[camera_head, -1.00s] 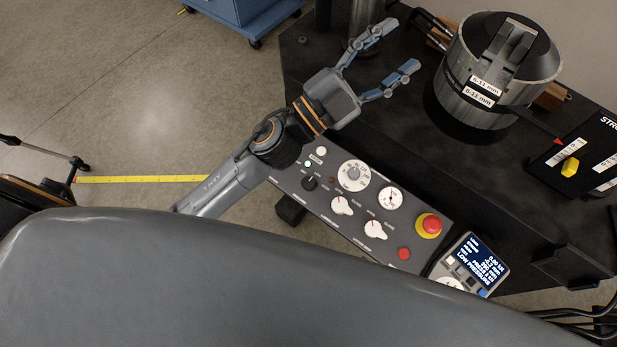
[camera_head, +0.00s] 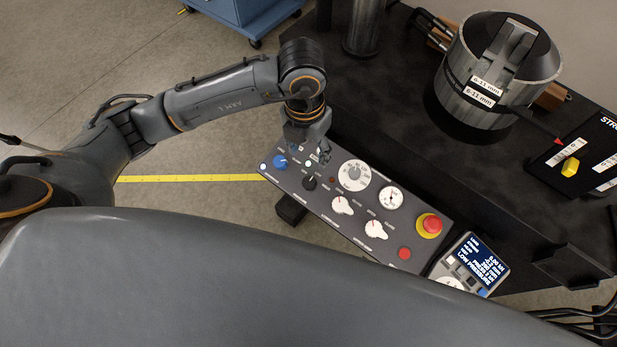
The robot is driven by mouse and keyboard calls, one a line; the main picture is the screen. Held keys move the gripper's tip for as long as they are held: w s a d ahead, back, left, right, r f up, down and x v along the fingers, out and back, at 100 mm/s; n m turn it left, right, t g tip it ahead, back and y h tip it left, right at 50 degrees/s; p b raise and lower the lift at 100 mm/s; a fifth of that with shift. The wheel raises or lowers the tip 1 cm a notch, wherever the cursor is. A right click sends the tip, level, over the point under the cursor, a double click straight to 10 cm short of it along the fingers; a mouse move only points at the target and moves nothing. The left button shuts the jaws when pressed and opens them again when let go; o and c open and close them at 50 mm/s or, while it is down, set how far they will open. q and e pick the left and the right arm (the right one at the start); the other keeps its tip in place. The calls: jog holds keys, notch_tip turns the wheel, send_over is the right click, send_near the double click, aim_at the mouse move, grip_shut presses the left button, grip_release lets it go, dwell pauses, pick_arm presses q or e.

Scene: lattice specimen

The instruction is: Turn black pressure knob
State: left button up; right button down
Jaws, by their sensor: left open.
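The black pressure knob (camera_head: 309,183) sits on the grey control panel (camera_head: 330,213), towards its left end, right of a blue knob (camera_head: 280,162). My left gripper (camera_head: 317,158) points down over the panel, just above the black knob in the picture. Its fingers are seen nearly end-on and look apart, with nothing between them. I cannot tell how high they are above the panel. My right gripper is not in view.
The panel also carries white knobs (camera_head: 342,205), gauges (camera_head: 353,175), a red emergency button (camera_head: 429,225) and a small display (camera_head: 474,263). A metal cylinder (camera_head: 467,98) stands on the black machine table (camera_head: 395,130) behind.

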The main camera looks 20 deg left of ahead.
aim_at(309, 182)
pick_arm(q)
notch_tip(309, 182, down, 14)
jog(key=shift+r+p, duration=0.1)
jog(key=shift+p, duration=1.15)
jog(key=c, duration=1.1)
